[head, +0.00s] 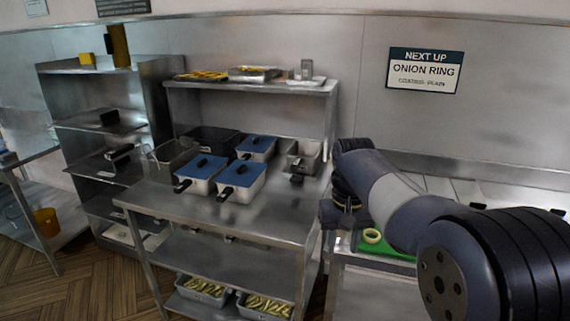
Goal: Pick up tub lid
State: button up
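Several tubs stand on the steel table, and three wear blue lids with dark handles: a left lid (203,165), a front right lid (240,176) and a back lid (257,143). All three lids sit on their light tubs. My gripper (338,216) hangs at the end of my arm, to the right of the table and apart from the lids. It is small and dark here, and its fingers cannot be made out.
A steel table (250,218) has bare room in front of the tubs. Open metal tubs (303,157) stand beside the lidded ones. A shelf (290,87) hangs above. A green board (398,250) with a pale ring (372,236) lies near my gripper. Shelving (110,122) stands left.

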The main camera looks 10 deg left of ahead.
aim_at(240, 173)
jog(key=i+j+z, duration=0.1)
jog(key=j, duration=0.25)
jog(key=i+j+z, duration=0.15)
jog(key=i+j, duration=0.15)
jog(key=i+j+z, duration=0.1)
jog(key=j, duration=0.4)
jog(key=i+j+z, duration=0.1)
jog(key=j, duration=0.3)
jog(key=i+j+z, duration=0.15)
jog(key=j, duration=0.3)
jog(key=i+j+z, duration=0.1)
jog(key=j, duration=0.3)
jog(key=i+j, duration=0.15)
jog(key=j, duration=0.2)
jog(key=i+j, duration=0.1)
jog(key=j, duration=0.25)
jog(key=i+j, duration=0.15)
jog(key=j, duration=0.25)
